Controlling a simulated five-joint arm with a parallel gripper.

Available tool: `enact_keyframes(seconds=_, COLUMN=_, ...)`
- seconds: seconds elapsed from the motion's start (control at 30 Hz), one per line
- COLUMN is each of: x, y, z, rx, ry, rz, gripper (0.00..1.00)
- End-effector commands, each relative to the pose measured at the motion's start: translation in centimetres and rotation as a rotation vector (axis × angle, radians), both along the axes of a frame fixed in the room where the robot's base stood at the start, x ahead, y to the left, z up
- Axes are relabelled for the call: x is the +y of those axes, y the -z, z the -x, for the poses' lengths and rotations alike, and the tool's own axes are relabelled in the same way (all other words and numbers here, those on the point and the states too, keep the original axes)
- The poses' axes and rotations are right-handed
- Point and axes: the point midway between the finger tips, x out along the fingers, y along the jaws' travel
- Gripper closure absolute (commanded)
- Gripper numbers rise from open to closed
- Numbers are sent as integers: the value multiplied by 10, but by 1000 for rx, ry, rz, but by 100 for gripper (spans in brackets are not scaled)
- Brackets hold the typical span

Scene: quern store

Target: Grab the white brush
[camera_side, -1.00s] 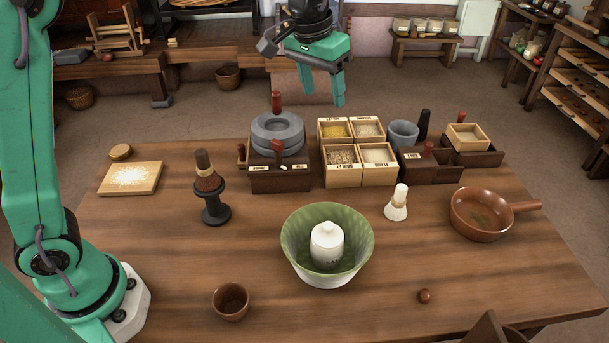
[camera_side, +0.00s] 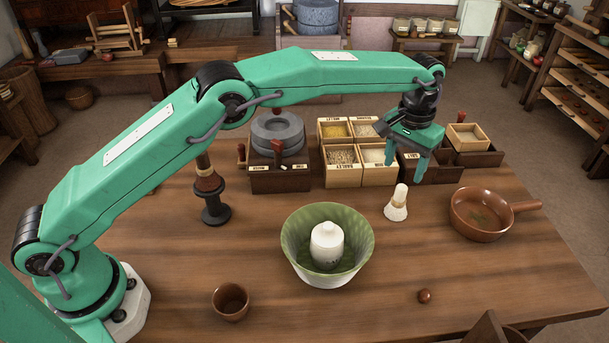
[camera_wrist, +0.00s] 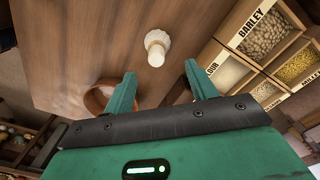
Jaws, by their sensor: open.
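The white brush (camera_side: 396,204) stands upright on the table, with a pale handle on top and a wider white base. It lies between the green bowl and the brown pan. My gripper (camera_side: 406,168) is open and empty above and slightly behind the brush, apart from it. In the wrist view the brush (camera_wrist: 157,46) shows beyond the gap between the two green fingertips of my gripper (camera_wrist: 160,72).
A green bowl (camera_side: 296,255) holding a white lidded jar (camera_side: 327,245) stands left of the brush. A brown pan (camera_side: 478,228) stands right. Grain boxes (camera_side: 343,174) sit behind. A small brown ball (camera_side: 424,296) lies in front. The table between is clear.

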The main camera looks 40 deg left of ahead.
Motion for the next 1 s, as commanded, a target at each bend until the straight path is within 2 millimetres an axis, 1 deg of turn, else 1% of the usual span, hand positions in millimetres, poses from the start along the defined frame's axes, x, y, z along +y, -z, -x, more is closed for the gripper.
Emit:
enact_keyframes(seconds=0.07, x=-6, y=9, z=-1, rx=7, ry=2, rz=-4, gripper=43)
enact_keyframes(seconds=0.2, x=-9, y=14, z=-1, rx=11, ry=3, rz=-5, gripper=43)
enact_keyframes(seconds=0.37, x=-9, y=15, z=-1, rx=12, ry=3, rz=-5, gripper=43)
enact_keyframes(seconds=0.7, x=-8, y=38, z=-1, rx=12, ry=3, rz=-5, gripper=43)
enact_keyframes(seconds=1.0, x=-8, y=44, z=-1, rx=12, ry=2, rz=-5, gripper=43)
